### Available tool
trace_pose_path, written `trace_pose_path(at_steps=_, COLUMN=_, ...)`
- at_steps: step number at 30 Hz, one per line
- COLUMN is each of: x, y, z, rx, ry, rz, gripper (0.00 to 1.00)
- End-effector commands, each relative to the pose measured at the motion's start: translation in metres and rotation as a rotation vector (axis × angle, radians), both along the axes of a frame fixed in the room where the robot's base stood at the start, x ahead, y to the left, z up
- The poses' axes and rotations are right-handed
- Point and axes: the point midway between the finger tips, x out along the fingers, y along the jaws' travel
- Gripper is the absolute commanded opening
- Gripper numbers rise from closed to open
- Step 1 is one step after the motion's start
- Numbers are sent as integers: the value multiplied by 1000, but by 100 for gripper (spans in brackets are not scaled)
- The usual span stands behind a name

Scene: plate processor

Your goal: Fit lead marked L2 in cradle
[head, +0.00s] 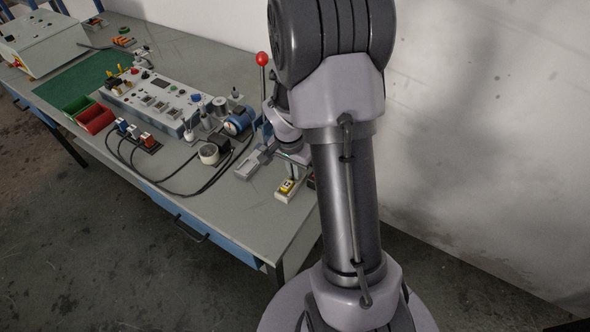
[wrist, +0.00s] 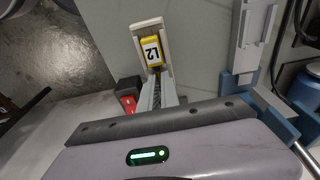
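The yellow lead end marked L2 (wrist: 151,51) lies in the upper middle of the wrist view, its label facing the camera. It sits within a pale, narrow holder (wrist: 148,25), which looks like the cradle. In the head view the yellow piece (head: 288,186) and pale holder (head: 283,197) are at the bench's near right corner. My gripper (head: 291,160) is just above and behind them. In the wrist view its broad body fills the bottom.
A red and black piece (wrist: 129,89) is close left of the holder. A grey and blue fixture (wrist: 246,45) stands to the right. A red-knobbed lever (head: 262,59) rises behind my gripper. Black cables (head: 185,192) and a control panel (head: 160,98) occupy the bench leftward.

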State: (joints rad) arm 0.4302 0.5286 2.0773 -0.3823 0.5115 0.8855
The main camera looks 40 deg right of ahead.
Motion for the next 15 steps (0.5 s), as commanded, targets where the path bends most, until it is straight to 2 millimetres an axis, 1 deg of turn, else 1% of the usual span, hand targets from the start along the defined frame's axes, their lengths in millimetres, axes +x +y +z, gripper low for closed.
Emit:
trace_pose_path(at_steps=1, x=0, y=0, z=0, rx=0, ry=0, rz=0, gripper=15)
trace_pose_path(at_steps=3, x=0, y=0, z=0, rx=0, ry=0, rz=0, gripper=29)
trace_pose_path(at_steps=4, x=0, y=0, z=0, rx=0, ry=0, rz=0, gripper=31)
trace_pose_path(at_steps=12, x=0, y=0, z=1, rx=0, ry=0, rz=0, gripper=31)
trace_pose_path(at_steps=15, x=0, y=1, z=9, rx=-1, ry=-1, rz=0, gripper=31)
